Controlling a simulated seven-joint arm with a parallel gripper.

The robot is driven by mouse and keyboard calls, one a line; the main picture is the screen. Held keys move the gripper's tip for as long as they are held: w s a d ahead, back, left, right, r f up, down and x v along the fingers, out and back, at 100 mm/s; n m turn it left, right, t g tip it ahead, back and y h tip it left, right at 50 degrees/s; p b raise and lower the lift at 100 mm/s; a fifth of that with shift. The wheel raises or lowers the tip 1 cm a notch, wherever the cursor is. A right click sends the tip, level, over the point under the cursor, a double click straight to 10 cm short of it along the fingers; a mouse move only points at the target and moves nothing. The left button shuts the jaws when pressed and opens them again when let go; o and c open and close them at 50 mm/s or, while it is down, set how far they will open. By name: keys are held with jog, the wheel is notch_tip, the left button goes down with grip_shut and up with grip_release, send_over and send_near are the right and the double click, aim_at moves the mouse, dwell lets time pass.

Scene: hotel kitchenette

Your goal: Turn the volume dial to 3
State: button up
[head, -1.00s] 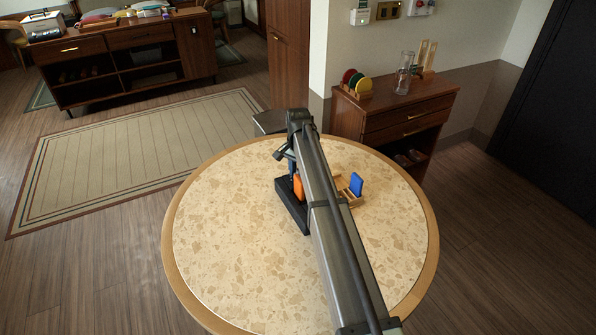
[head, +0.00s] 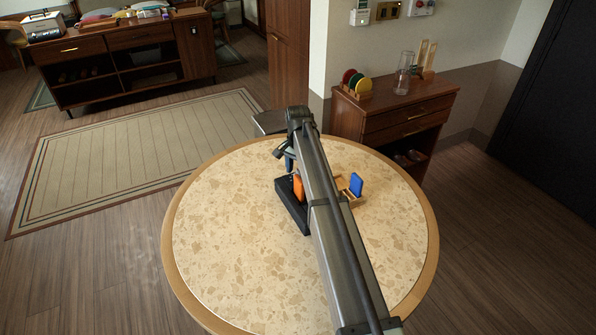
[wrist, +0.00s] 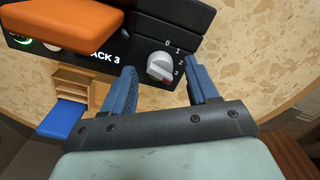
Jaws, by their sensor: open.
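The volume dial (wrist: 160,66) is a light grey knob on the front of a black player (wrist: 140,18). The numbers 0, 1, 2 and 3 are printed around its right side. A red mark shows at the dial's lower right, close to the 3; its exact pointing is hard to tell. My gripper (wrist: 161,72) has its two blue fingers apart, one on each side of the dial, with visible gaps. In the head view the player (head: 292,208) stands on the round table, partly behind my arm, and the dial is hidden.
An orange cartridge (wrist: 65,22) juts from the player, beside lettering reading "ACK 3". A blue cartridge (head: 356,184) stands in a wooden rack (head: 348,199) on the table (head: 235,270). The table's front and left are bare.

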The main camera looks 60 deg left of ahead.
aim_at(298, 171)
notch_tip(298, 171, up, 13)
dwell(0.4)
dwell(0.5)
